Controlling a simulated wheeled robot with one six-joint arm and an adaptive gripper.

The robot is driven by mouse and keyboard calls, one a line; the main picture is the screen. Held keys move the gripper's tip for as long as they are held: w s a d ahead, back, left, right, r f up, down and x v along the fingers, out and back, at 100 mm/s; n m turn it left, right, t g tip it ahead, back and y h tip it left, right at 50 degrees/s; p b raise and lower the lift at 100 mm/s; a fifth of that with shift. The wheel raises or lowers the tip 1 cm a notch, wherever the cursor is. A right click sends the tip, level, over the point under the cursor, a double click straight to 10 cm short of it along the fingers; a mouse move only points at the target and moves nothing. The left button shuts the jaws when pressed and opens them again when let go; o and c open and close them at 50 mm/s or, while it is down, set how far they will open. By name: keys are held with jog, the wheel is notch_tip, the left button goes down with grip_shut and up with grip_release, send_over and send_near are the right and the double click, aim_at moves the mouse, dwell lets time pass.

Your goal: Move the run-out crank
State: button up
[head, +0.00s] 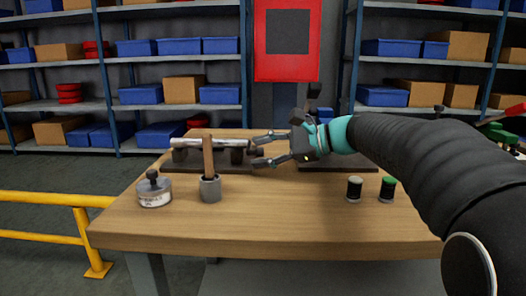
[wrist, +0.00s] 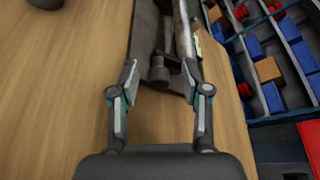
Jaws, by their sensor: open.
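A silver shaft (head: 212,142) lies across dark supports on a dark base plate (head: 224,169) at the back left of the workbench. I take the dark piece with a rounded end (head: 254,151) at the shaft's right end for the run-out crank. It also shows in the wrist view (wrist: 158,74), just ahead of and between my fingertips. My gripper (head: 263,152) is open and empty, with its fingers pointing left towards that end. In the wrist view my gripper (wrist: 161,92) has a clear gap on both sides of the dark end. I cannot tell its exact depth between the fingers.
A round tin with a knob (head: 154,190) is at the left. Two small spools, grey-topped (head: 354,189) and green-topped (head: 387,189), stand right. The bench front (head: 270,228) is clear.

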jog(key=shift+c, duration=0.2)
grip_shut()
jog(key=shift+r+p, duration=0.25)
jog(key=shift+p, duration=0.15)
jog(key=shift+r+m+g+p, duration=0.35)
jog(key=shift+m+p, duration=0.25)
jog(key=shift+p, duration=0.15)
jog(key=shift+w+r+m+g+h, duration=0.15)
jog(key=shift+r+m+g, duration=0.1)
jog(key=shift+m+g, duration=0.35)
jog(key=shift+w+r+m+g+h, duration=0.15)
jog(key=shift+r+m+g, duration=0.15)
jog(key=shift+m, duration=0.5)
jog(key=shift+o, duration=0.2)
grip_release()
